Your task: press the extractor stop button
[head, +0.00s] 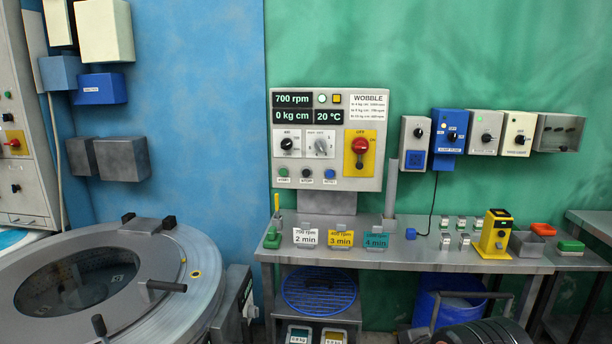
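A grey control panel (376,102) on the green wall reads 700 rpm, 0 kg cm and 20 °C. Along its lower edge are a green button (283,172), a black button (306,173) and a blue button (330,174). Their labels are tiny; the black one's seems to read STOP. A red switch (360,146) on a yellow plate sits above them to the right. A round drum machine (180,290) with a glass-windowed lid stands at lower left; a grey box (238,302) is at its right side, its details unclear. I cannot make out my gripper.
A steel bench (403,262) below the panel carries numbered cards, a yellow device (495,233) and small trays. A grey post (390,190) rises right of the panel. Dark ribbed parts (482,334) fill the bottom edge at right. Space before the panel's buttons looks clear.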

